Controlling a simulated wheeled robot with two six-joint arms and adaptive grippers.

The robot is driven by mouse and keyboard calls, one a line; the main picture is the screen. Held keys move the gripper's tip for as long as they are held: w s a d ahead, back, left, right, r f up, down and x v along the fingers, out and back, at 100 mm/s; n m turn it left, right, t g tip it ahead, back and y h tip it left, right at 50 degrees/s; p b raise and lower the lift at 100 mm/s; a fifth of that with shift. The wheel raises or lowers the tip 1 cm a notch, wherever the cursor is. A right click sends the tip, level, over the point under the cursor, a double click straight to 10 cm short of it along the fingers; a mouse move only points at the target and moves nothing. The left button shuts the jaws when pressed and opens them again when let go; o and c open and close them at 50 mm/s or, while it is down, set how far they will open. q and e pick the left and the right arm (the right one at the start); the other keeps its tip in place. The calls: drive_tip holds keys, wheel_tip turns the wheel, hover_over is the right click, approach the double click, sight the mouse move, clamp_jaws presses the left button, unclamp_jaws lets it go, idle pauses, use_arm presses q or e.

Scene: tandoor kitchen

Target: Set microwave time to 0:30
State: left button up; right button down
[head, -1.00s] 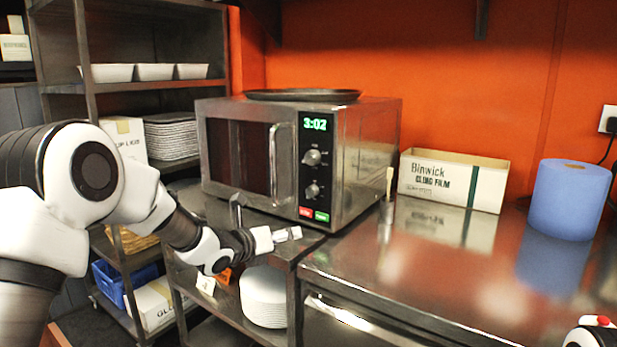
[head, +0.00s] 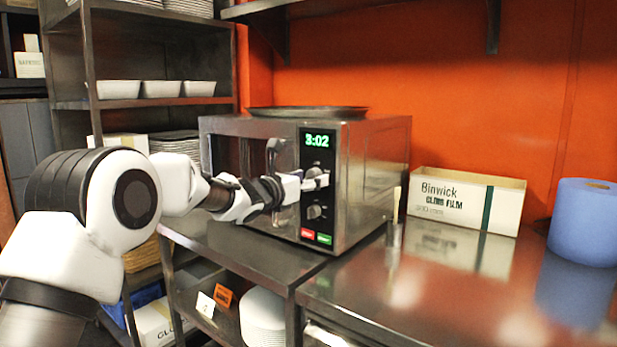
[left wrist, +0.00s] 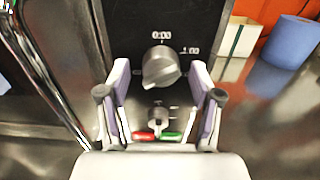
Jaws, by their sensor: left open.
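The steel microwave (head: 372,165) stands on the counter, its green display (head: 317,141) reading 3:02. Its upper knob shows in the left wrist view (left wrist: 160,70), with marks 0:00 above it and 1:00 to its right. The lower knob (head: 314,212) also shows in the left wrist view (left wrist: 157,117), above the red button (head: 307,233) and green button (head: 324,239). My left gripper (head: 322,181) is open in front of the panel and partly hides the upper knob in the head view. Its fingers lie either side of that knob in the wrist view; contact is unclear. My right gripper is out of view.
The vertical door handle (head: 272,170) is close beside my left gripper. A dark round pan (head: 309,112) lies on the microwave. A cling film box (head: 466,202) and blue roll (head: 585,225) stand to the right.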

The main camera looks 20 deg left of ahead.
use_arm(q)
drive_tip(key=c, duration=1.1)
drive_tip(key=shift+c, duration=0.2)
